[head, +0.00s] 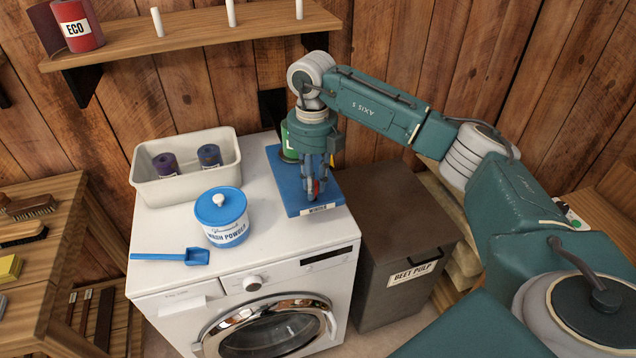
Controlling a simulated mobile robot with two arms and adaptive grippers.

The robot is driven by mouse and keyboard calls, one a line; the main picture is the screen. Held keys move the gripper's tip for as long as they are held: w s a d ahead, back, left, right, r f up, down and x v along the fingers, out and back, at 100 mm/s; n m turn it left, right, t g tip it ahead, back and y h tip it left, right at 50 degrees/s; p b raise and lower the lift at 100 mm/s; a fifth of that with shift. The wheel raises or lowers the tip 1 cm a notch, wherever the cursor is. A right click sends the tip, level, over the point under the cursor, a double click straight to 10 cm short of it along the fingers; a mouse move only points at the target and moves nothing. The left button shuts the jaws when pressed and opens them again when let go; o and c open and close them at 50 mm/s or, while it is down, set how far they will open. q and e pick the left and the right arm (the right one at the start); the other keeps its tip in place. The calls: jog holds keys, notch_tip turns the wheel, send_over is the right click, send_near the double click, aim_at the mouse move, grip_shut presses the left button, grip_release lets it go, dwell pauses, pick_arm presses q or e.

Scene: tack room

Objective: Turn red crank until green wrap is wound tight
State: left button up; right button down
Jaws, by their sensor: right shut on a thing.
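A blue base board (290,192) lies on top of the white washing machine near its right back edge. A green thing (289,145), which looks like the green wrap, stands at the back of the board and is mostly hidden behind my right wrist. My right gripper (316,192) points down over the board with its fingers shut on the red crank (317,187). Only a small bit of red shows between the fingers. How tight the wrap is wound cannot be seen. My left gripper is not in view.
A cream basin (228,178) with two dark rolls, a wash powder tub (221,216) and a blue scoop (172,256) stand on the washing machine (290,265). A beet pulp bin (400,215) is to the right. A wooden shelf (195,30) hangs above.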

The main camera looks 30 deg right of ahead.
jog(key=shift+w+a+r+m, duration=0.1)
jog(key=shift+w+a+m, duration=0.2)
jog(key=shift+m, duration=0.65)
jog(key=shift+w+a+m, duration=0.2)
jog(key=shift+a+m, duration=0.15)
jog(key=shift+m, duration=0.6)
jog(key=c, duration=1.6)
grip_release()
jog(key=shift+o, duration=0.2)
notch_tip(320, 180, up, 12)
